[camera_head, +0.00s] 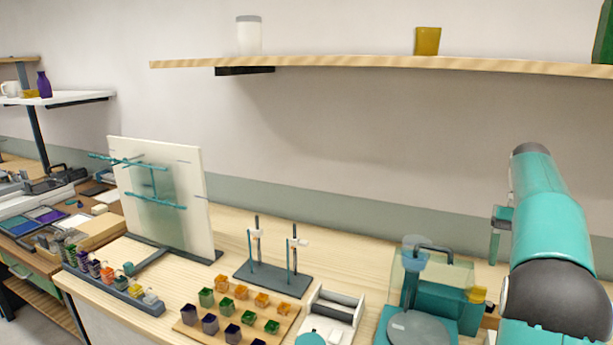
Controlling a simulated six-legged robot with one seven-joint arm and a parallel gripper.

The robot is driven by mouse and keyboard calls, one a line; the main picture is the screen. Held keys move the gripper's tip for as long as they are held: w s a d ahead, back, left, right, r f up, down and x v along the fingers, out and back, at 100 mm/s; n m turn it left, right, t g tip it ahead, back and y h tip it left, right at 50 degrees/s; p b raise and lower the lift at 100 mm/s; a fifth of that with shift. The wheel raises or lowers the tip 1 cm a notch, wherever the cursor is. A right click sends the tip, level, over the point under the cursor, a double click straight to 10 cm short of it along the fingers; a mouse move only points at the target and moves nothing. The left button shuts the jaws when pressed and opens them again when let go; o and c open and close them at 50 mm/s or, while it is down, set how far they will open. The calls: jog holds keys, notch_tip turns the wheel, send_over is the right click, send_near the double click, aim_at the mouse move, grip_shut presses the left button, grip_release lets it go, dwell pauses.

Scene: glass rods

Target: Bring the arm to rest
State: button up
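My teal arm, with a dark joint, rises at the right of the head view, in front of the bench. A narrow teal piece beside it, seemingly a finger of my gripper (497,238), shows at the arm's left edge. The rest of the gripper is hidden behind the arm, so its opening and any contents cannot be seen. The visible finger touches nothing that I can make out.
A dark stand (272,280) holds upright rods. Teal rods (155,203) are on a white panel (186,180). Coloured blocks (207,297) fill a wooden board. A teal device (446,270) stands close left of my arm. A wooden shelf (340,62) runs above.

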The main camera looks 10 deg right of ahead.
jog(key=s+a+r+n+t+h, duration=0.1)
jog(key=s+a+r+t, duration=0.15)
jog(key=a, duration=0.75)
jog(key=s+a+r+n+t+h, duration=0.1)
jog(key=s+a+r+n+t, duration=0.15)
jog(key=a, duration=0.75)
jog(key=s+a+f+n+t, duration=0.1)
jog(key=s+a+f+t, duration=0.1)
jog(key=s+a+f, duration=0.3)
jog(key=s+a+f+n+t, duration=0.1)
jog(key=s+a+f, duration=0.4)
jog(key=s+a, duration=0.4)
jog(key=shift+s+a+f+t, duration=0.4)
jog(key=shift+s, duration=0.2)
